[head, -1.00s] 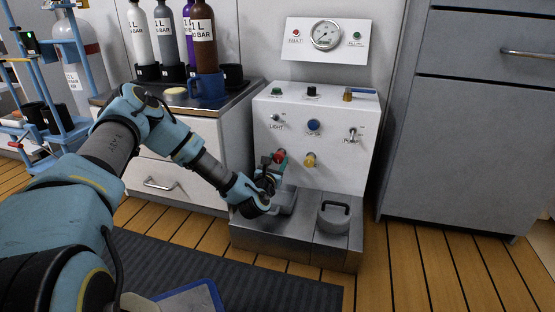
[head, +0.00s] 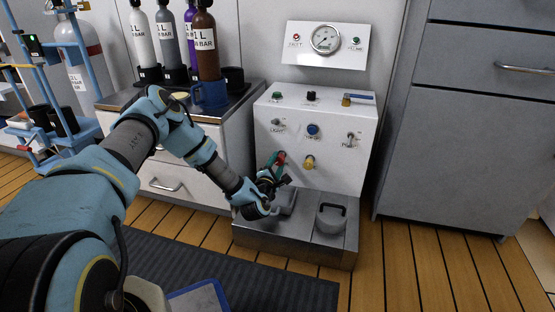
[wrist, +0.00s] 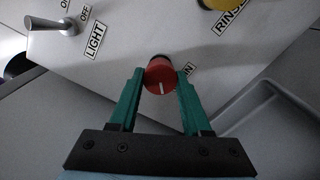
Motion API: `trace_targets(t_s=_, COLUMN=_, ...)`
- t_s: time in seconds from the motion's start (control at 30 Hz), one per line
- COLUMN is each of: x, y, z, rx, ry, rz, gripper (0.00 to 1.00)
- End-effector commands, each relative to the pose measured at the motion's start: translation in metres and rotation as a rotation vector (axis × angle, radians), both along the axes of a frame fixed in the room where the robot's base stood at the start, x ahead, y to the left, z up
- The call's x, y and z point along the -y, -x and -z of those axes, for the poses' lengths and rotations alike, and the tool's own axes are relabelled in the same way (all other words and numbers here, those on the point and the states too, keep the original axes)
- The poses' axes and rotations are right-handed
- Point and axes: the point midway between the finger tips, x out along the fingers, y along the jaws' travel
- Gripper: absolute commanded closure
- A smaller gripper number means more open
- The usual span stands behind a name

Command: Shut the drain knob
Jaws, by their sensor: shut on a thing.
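The red drain knob (wrist: 159,75) is on the white panel front, with a white mark line pointing down in the wrist view. Its label is mostly hidden, with only the last letters showing. My gripper (wrist: 160,76) has its two green fingers on either side of the knob and is shut on it. In the head view my gripper (head: 277,160) reaches the lower left of the panel (head: 333,170), and the red knob (head: 281,158) shows partly between the fingers.
The yellow rinse knob (head: 309,162) sits just right of the gripper. The light switch (wrist: 62,25) is above left.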

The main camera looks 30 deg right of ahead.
Motion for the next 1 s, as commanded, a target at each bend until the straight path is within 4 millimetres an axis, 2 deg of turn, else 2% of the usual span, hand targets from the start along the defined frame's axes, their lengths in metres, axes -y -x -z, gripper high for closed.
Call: trace_targets(t_s=1.0, x=0.0008, y=0.0010, z=-0.0038, rx=0.659, ry=-0.707, rz=0.003, gripper=1.00)
